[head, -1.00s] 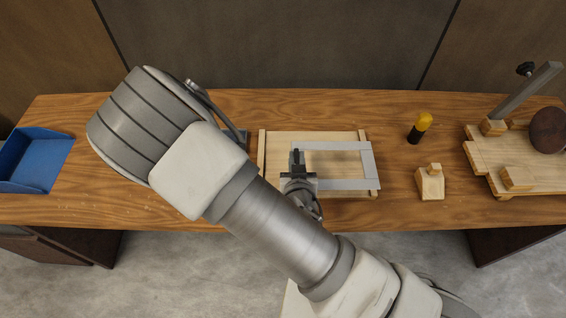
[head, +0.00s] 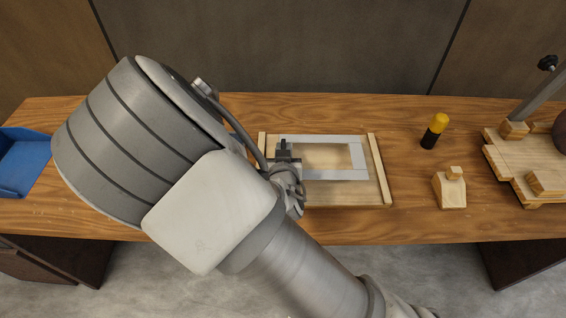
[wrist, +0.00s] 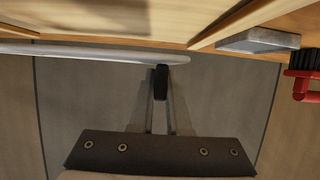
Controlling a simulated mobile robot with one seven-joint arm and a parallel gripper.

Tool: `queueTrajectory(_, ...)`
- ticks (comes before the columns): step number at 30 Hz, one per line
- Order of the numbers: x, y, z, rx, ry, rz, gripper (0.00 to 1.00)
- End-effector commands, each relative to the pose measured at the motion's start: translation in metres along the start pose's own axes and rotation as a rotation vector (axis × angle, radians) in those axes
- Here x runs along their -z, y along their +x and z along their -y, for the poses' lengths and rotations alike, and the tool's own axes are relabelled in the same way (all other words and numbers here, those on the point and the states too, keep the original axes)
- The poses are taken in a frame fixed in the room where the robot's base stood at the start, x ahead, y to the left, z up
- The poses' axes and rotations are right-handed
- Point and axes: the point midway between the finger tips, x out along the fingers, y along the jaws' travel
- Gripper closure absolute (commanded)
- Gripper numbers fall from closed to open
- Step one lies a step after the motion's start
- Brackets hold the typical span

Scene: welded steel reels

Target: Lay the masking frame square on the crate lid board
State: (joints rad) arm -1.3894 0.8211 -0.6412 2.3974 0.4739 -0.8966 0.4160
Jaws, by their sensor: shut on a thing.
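The masking frame (head: 357,156) is a flat grey rectangle with an open middle. In the head view it is over the crate lid board (head: 345,193), a pale wooden panel with a raised batten at each side. The frame is near the board's back edge and looks roughly in line with it. My gripper (head: 284,151) is shut on the frame's left end, which it partly hides. In the wrist view, a finger (wrist: 160,80) meets the frame's light edge (wrist: 95,51), with the board (wrist: 120,14) beyond. I cannot tell whether the frame touches the board.
A blue bin (head: 22,165) is at the left. A yellow-and-black tool (head: 435,131), a wooden block (head: 450,188) and a wooden fixture (head: 520,165) stand on the right. The wrist view shows a metal block (wrist: 262,40) and a red brush (wrist: 302,75) beside the board.

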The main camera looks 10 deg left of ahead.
Motion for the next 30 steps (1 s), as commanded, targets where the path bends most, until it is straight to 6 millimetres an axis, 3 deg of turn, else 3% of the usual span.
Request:
queueTrajectory(5,-0.009,0.006,0.001,0.000,-0.001,-0.001,1.00)
queueTrajectory(12,-0.037,0.018,0.001,0.000,-0.002,-0.001,1.00)
queueTrajectory(25,-0.041,0.019,0.001,0.000,0.001,-0.001,1.00)
queueTrajectory(26,-0.040,0.019,0.001,0.000,0.001,-0.001,0.80)
queueTrajectory(30,-0.040,0.018,0.001,0.000,0.001,-0.001,0.55)
